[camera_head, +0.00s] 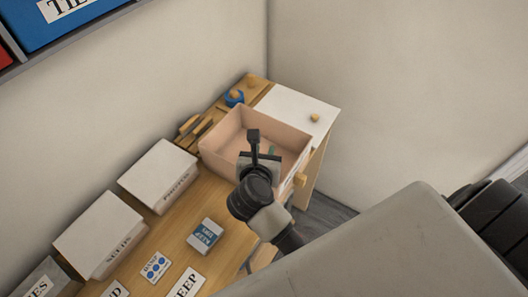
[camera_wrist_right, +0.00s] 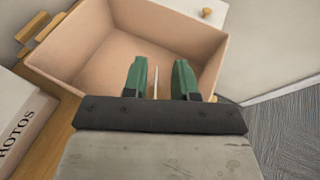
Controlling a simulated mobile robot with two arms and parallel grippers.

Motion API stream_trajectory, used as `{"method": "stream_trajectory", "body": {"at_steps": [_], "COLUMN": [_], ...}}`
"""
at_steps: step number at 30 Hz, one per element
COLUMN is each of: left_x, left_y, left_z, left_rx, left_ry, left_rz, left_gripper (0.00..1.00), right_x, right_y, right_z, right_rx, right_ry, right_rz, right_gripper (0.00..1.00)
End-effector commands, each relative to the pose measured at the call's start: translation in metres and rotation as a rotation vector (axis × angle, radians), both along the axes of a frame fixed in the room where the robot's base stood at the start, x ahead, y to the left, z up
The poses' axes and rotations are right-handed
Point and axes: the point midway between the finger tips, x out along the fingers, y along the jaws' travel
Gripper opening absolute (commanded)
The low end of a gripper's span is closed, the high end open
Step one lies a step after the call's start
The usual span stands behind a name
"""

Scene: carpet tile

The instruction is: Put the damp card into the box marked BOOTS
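The damp card (camera_head: 156,266), white with blue dots, lies on the wooden desk, left of a blue card (camera_head: 205,236). No box marked BOOTS is readable. My right gripper (camera_head: 271,152) is over the open pinkish box (camera_head: 230,127), with its fingers pointing into it. In the right wrist view the green fingertips (camera_wrist_right: 159,80) stand apart. A thin pale strip (camera_wrist_right: 155,82) shows between them; I cannot tell what it is, and it does not appear gripped. My left gripper is not in view.
White boxes marked PHOTOS (camera_head: 158,172) and SEEDS (camera_head: 101,232) stand along the wall. Another box (camera_head: 42,280) is cut off at lower left. A KEEP label (camera_head: 186,284) lies at the desk's front. A blue roll (camera_head: 234,98) sits behind the pinkish box.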

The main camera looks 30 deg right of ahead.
Motion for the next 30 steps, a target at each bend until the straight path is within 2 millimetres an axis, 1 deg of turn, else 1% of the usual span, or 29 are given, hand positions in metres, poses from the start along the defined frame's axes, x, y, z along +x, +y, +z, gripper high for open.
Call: {"method": "stream_trajectory", "body": {"at_steps": [1, 6, 12, 30], "left_x": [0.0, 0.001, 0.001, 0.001], "left_y": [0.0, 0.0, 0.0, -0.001], "left_z": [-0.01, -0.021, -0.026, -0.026], "left_rx": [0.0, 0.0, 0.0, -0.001], "left_ry": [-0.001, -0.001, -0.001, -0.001], "left_rz": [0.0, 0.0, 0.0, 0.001], "left_gripper": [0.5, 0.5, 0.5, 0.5], "right_x": [-0.01, -0.033, -0.048, -0.049], "right_y": [0.008, 0.024, 0.036, 0.036], "right_z": [-0.004, 0.008, 0.018, 0.021], "right_rx": [0.009, 0.009, 0.006, -0.002], "right_ry": [0.003, 0.003, 0.003, 0.0], "right_rz": [0.0, -0.001, -0.001, 0.001], "right_gripper": [0.27, 0.27, 0.27, 0.27]}}
